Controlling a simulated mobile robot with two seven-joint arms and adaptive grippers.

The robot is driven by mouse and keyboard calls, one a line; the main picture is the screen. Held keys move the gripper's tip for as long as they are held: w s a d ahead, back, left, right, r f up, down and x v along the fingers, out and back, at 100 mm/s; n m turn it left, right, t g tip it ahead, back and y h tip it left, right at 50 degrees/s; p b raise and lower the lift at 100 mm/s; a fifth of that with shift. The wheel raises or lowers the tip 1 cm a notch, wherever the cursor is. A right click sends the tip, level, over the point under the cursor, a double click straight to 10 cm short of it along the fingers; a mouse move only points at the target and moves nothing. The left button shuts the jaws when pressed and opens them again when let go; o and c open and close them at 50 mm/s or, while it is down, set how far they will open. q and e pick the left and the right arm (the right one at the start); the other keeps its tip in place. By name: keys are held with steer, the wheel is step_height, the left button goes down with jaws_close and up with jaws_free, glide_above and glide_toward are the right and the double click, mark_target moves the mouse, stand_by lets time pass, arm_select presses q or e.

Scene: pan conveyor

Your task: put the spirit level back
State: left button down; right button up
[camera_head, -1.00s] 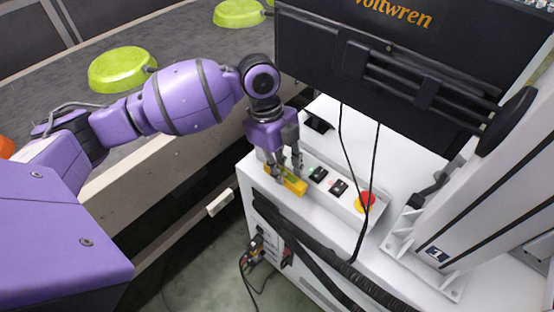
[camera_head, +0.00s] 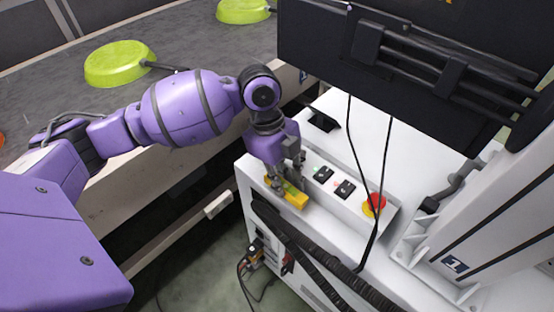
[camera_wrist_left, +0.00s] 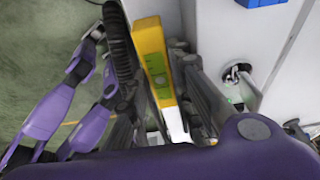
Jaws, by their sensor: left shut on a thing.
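The yellow spirit level (camera_head: 293,197) is at the left end of the white machine's top, beside the control panel. It also shows in the left wrist view (camera_wrist_left: 152,52), standing out between the fingers. My left gripper (camera_head: 286,184) points down and is shut on the spirit level. In the left wrist view the fingers (camera_wrist_left: 160,100) lie on both sides of it. Whether the level touches the white top is hard to tell. My right gripper is not in view.
The panel has black switches (camera_head: 344,189) and a red stop button (camera_head: 374,204). A black monitor (camera_head: 420,60) overhangs the machine, with cables hanging down. Black hoses (camera_head: 310,252) run along the front. Green pans (camera_head: 120,64) lie on the conveyor (camera_head: 200,50) behind my arm.

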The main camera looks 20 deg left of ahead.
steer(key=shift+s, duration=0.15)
arm_select(q)
steer(key=shift+f, duration=0.45)
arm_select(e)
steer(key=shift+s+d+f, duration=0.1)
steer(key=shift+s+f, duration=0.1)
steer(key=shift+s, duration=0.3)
arm_select(q)
steer(key=shift+f, duration=0.1)
steer(key=c, duration=1.9)
jaws_free()
steer(key=o, duration=0.4)
steer(key=shift+o, duration=0.2)
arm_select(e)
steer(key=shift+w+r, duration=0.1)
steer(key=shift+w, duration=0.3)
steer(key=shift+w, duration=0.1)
